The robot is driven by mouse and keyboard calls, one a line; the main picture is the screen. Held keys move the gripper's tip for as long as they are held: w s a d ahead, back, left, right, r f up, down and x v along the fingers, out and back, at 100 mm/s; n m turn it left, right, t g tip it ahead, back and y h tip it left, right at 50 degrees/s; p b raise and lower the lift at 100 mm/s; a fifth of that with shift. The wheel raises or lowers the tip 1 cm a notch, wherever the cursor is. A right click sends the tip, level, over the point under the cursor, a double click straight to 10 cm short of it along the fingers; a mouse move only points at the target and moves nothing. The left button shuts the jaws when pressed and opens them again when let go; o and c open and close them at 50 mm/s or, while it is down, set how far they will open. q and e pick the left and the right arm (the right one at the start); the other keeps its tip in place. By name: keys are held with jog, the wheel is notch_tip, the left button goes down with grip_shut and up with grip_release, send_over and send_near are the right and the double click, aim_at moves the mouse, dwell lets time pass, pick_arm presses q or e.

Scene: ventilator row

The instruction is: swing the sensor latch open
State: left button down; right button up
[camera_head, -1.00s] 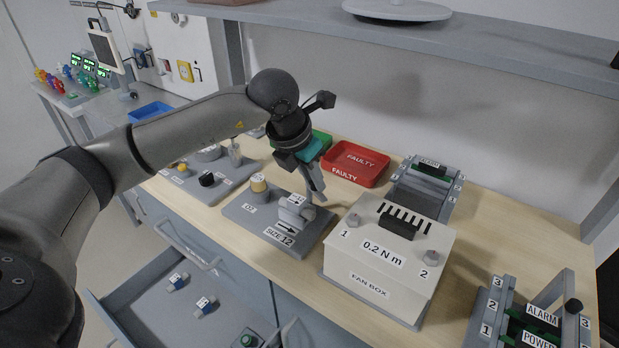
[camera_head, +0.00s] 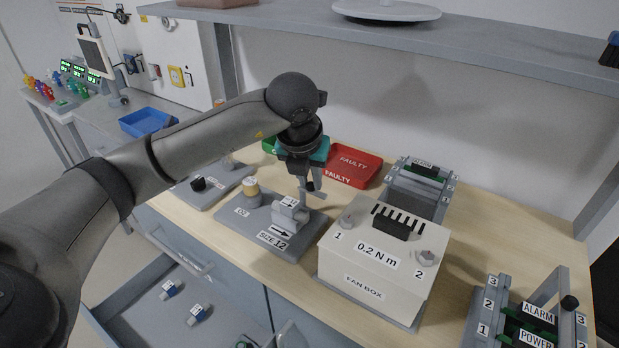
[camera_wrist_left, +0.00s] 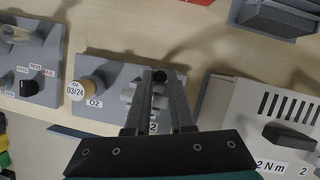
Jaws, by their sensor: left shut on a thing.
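The sensor plate (camera_head: 232,219) is a grey board on the bench. In the left wrist view the O2 sensor (camera_wrist_left: 92,87) stands left of the latch block (camera_wrist_left: 127,97). My left gripper (camera_head: 308,190) points down at the back right of the block. In the wrist view its fingers (camera_wrist_left: 160,85) close around a small dark round knob (camera_wrist_left: 160,76), which looks like the latch's handle. The fingers hide part of the block. My right gripper is out of view.
The white fan box (camera_head: 375,262) stands close on the right. A red FAULTY tray (camera_head: 352,168) lies behind, and a slotted rack (camera_head: 416,192) is at the back right. A shelf (camera_head: 420,45) overhangs the bench. An open drawer (camera_head: 150,318) is below in front.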

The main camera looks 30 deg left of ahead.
pick_arm(q)
jog(key=c, duration=0.8)
grip_release()
jog(key=shift+o, duration=0.2)
jog(key=p+v, duration=0.2)
jog(key=v, duration=1.3)
jog(key=shift+s, duration=0.2)
